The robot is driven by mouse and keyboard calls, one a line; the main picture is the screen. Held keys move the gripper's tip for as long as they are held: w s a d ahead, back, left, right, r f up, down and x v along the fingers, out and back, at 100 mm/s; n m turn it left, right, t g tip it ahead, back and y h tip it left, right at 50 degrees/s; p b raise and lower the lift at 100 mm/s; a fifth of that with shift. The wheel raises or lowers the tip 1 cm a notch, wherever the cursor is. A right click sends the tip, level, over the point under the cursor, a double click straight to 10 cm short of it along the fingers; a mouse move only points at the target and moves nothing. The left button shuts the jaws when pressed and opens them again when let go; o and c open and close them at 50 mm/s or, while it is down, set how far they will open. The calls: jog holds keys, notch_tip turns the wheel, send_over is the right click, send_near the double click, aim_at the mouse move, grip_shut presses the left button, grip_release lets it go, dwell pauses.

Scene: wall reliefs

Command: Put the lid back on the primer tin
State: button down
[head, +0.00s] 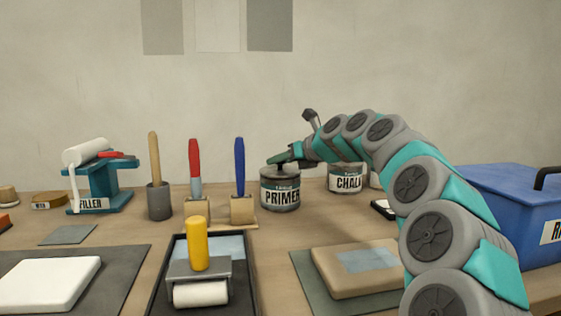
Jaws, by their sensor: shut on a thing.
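The primer tin (281,194) is a dark grey can with a white PRIMER label, upright on the bench in the middle of the head view. My gripper (281,160) is right over its top, reaching in from the right. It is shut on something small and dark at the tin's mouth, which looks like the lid. The lid blends with the dark top of the tin and the fingers, so I cannot tell whether it sits flat on the rim or just above it.
The chalk tin (347,180) stands right of the primer tin, behind my arm. Brushes with blue (239,166) and red (194,160) handles stand upright to the left. A roller tray (160,291) lies in front. A blue box (510,205) is at the right.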

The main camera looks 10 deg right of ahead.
grip_release()
dwell(0.5)
jog(key=shift+r, duration=0.1)
jog(key=shift+d+r, duration=0.1)
jog(key=shift+r, duration=3.3)
grip_shut()
